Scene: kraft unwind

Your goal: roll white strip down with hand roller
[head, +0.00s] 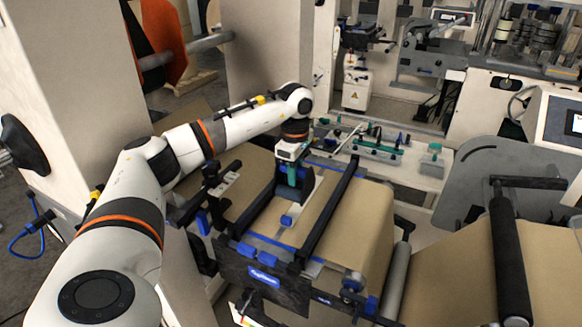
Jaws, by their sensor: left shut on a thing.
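My left gripper (292,168) reaches in over the brown kraft web (345,225) and points down. It is shut on a teal-green piece that looks like the handle of the hand roller (292,178); the gripper partly hides it, and its rolling end is hard to make out. A pale, narrow piece that looks like the white strip (303,196) lies below and beside the gripper. A small blue piece (288,220) shows at its near end. I cannot tell whether the roller touches the strip. My right gripper is not seen.
Black rails (332,210) flank the work area on the web. A black front bar (262,278) crosses its near side. A white shelf (420,178) with green-handled tools (380,148) stands behind. A black roller (508,250) and a control panel (560,118) are at right.

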